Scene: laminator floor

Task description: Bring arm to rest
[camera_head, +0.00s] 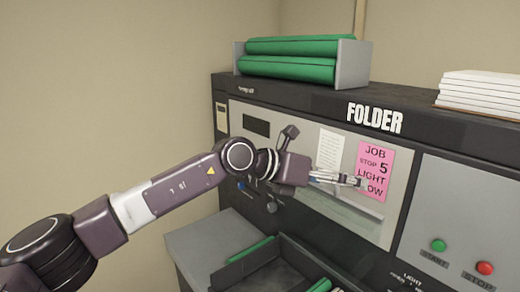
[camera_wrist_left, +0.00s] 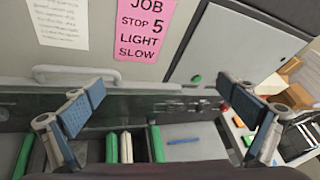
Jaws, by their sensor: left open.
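My left arm reaches in from the left in the head view and is stretched out toward the front of the folder machine (camera_head: 300,112). My left gripper (camera_head: 362,182) is in front of the panel, near the lower part of the pink job sign (camera_head: 374,160). In the left wrist view the two fingers of the left gripper (camera_wrist_left: 165,115) stand wide apart with nothing between them. The pink sign (camera_wrist_left: 146,25) shows there beyond the fingers. Whether the gripper touches the panel cannot be told. My right gripper is in neither view.
Green rolls (camera_head: 290,68) lie in a holder on top of the machine, with a white paper stack (camera_head: 482,88) to the right. A green button (camera_head: 438,245) and a red button (camera_head: 485,268) sit on the right panel. A dark tray (camera_head: 250,262) lies below the arm.

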